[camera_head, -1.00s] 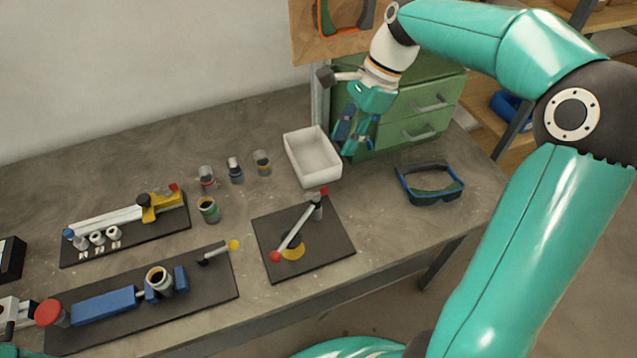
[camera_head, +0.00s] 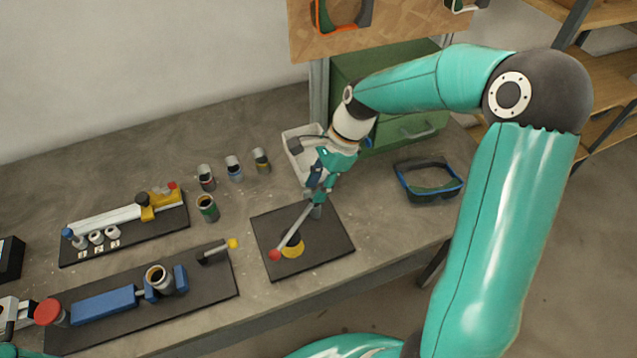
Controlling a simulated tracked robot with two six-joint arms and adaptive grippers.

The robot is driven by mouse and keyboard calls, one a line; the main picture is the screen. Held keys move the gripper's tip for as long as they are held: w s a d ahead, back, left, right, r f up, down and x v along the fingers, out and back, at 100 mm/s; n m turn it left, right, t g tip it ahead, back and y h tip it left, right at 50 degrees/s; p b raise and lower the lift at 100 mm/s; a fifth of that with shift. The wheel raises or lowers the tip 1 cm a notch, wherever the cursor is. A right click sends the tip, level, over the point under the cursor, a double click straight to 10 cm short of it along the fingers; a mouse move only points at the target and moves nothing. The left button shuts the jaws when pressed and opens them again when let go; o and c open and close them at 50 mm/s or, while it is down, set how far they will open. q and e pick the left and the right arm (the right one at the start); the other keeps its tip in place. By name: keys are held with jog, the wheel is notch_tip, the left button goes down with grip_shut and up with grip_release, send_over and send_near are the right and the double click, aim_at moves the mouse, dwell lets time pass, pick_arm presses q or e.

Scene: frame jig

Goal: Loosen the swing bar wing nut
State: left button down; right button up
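The swing bar (camera_head: 292,231) is a pale bar on a dark square plate (camera_head: 330,246). It slants from a red ball end (camera_head: 274,254) at the lower left to a grey post (camera_head: 317,211) at the upper right. A yellow disc (camera_head: 294,248) lies under its lower part. My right gripper (camera_head: 314,194) points down at the post end, and its fingers hide the red top there. I cannot tell whether they touch it or how far apart they are.
A white bin (camera_head: 291,146) stands just behind my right gripper, before green drawers (camera_head: 404,130). Goggles (camera_head: 430,188) lie to the right. Two fixture plates fill the bench's left side.

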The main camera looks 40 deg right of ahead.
grip_shut()
